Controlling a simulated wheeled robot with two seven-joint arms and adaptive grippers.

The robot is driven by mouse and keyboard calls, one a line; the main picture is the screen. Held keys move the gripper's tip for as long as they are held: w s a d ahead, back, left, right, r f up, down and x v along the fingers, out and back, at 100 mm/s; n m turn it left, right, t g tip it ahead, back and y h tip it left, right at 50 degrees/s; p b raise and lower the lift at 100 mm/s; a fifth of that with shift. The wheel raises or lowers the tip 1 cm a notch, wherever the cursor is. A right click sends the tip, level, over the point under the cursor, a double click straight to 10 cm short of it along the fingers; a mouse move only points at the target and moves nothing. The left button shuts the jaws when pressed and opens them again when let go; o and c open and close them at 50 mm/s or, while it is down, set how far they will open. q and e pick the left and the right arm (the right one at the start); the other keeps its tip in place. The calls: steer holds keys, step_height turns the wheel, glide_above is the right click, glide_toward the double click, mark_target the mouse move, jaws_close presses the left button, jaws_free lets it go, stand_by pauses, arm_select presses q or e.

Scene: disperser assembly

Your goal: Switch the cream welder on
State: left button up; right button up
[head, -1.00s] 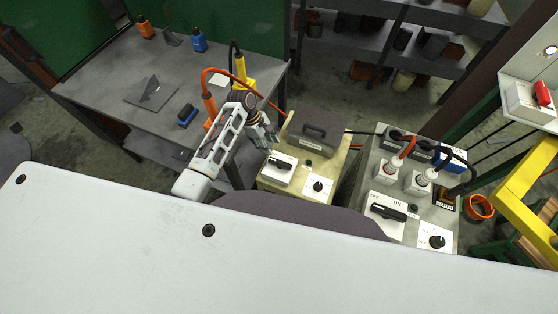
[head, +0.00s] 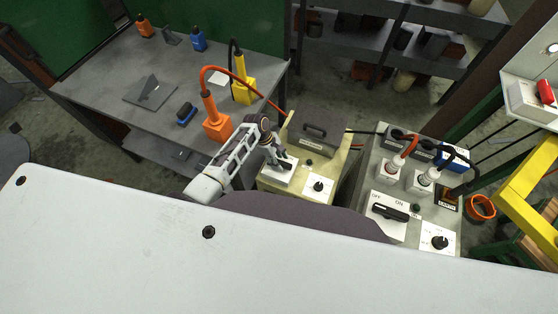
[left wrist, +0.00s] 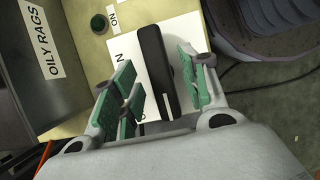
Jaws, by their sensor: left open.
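The cream welder (head: 328,181) stands beyond the pale panel in front of me, with a dark grey lidded box on top. Its switch plate (head: 272,178) is partly hidden by my left gripper (head: 281,163), which is low over it. In the left wrist view, the black switch handle (left wrist: 155,62) stands on its white plate (left wrist: 185,32). My left gripper (left wrist: 157,80) is open, with its green-padded fingers on either side of the handle. I cannot tell whether either pad touches it. A dark green lamp (left wrist: 98,23) sits beside an ON label. My right gripper is not in view.
A grey welder (head: 362,180) with its own black switch (head: 391,211) stands to the right. Orange (head: 217,128) and yellow (head: 243,91) cabled blocks are on the workbench (head: 95,85) at left. The dark box (head: 318,128) rises just behind the switch.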

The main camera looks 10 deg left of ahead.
arm_select(q)
steer(key=shift+d+f, duration=0.1)
steer(key=shift+f, duration=0.1)
steer(key=shift+c, duration=0.3)
jaws_close()
